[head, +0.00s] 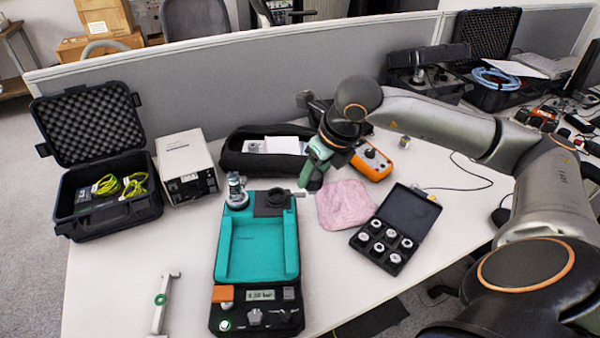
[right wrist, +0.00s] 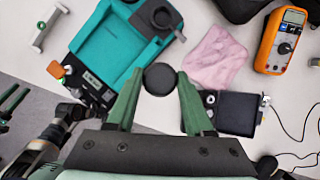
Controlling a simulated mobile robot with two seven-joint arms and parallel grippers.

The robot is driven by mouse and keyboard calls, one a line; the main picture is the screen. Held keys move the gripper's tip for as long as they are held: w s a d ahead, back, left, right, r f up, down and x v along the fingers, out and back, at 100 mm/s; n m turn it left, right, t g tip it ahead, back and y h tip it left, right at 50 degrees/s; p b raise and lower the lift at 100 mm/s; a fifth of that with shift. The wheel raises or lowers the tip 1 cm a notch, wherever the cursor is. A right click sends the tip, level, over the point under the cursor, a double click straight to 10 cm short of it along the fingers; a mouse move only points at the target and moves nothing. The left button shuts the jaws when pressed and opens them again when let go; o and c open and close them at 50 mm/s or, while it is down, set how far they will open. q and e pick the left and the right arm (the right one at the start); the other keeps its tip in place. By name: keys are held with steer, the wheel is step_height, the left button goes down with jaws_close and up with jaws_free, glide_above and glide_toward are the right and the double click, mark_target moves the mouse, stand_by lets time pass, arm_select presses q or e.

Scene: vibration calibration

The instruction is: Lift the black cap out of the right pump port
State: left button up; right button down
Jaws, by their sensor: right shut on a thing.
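The pump (head: 258,260) is a black unit with a teal recess, standing on the table at the middle of the head view; it also shows at the upper left of the right wrist view (right wrist: 116,40). A black block with a round port (right wrist: 157,17) sits at its far right corner (head: 274,204). My right gripper (right wrist: 160,76) is shut on the round black cap (right wrist: 160,80), which sits between its fingertips. In the right wrist view the cap appears apart from the block. In the head view this gripper (head: 311,183) is just right of the pump.
A pink cloth (head: 344,205) lies right of the gripper, with an open black case of fittings (head: 397,228) beyond. An orange multimeter (head: 371,161) and a black pouch (head: 263,162) are behind. A grey-white box (head: 187,166) and black case (head: 108,198) stand left. The front left table is mostly clear.

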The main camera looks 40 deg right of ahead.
mark_target(317, 178)
steer(key=shift+s+r, duration=0.3)
steer(key=shift+s, duration=0.15)
steer(key=shift+r, duration=0.3)
steer(key=shift+r+p, duration=1.25)
steer(key=shift+r, duration=0.4)
